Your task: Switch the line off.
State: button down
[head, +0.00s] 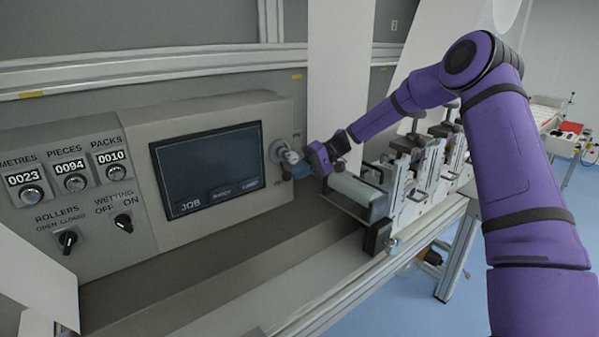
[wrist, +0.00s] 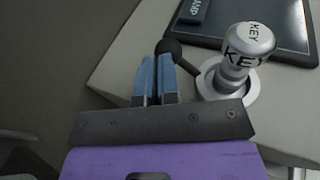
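The grey control panel (head: 215,115) carries a dark screen. At its right edge is a silver cylinder marked KEY (wrist: 248,45) in a round pale collar; it also shows in the head view (head: 285,152). A black ball-ended lever (wrist: 170,46) sticks out from beside the collar. My gripper (wrist: 158,58) has its two blue fingers close together, with only a thin gap. Their tips are at the black ball, left of the cylinder; whether they touch it I cannot tell. Nothing shows between them. In the head view my gripper (head: 298,170) is at the panel's right edge.
The dark screen (head: 207,165) has labels along its bottom. Left of it are counter dials (head: 75,182), a ROLLERS switch (head: 67,240) and a WETTING switch (head: 123,222). A rail and metal machine units (head: 410,165) stand right of the panel, below my arm.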

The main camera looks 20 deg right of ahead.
jog(key=shift+s+a+f, duration=0.1)
jog(key=shift+a, duration=0.05)
jog(key=v, duration=1.1)
dwell(0.4)
jog(key=s+a+r+m+t+h, duration=0.1)
jog(key=s+a+r+h, duration=0.35)
jog(key=s, duration=0.65)
jog(key=s+a+r+t+h, duration=0.1)
jog(key=s+r+h, duration=0.4)
jog(key=s+r, duration=0.4)
jog(key=s+d+m+t+h, duration=0.1)
jog(key=s+d+t+h, duration=0.1)
jog(key=s, duration=1)
jog(key=s+d+m+t+h, duration=0.1)
jog(key=s+d+t, duration=0.2)
jog(key=s, duration=1)
jog(key=shift+s+d+r+t+h, duration=0.15)
jog(key=shift+s+r+t+h, duration=0.1)
jog(key=shift+r+t+h, duration=0.1)
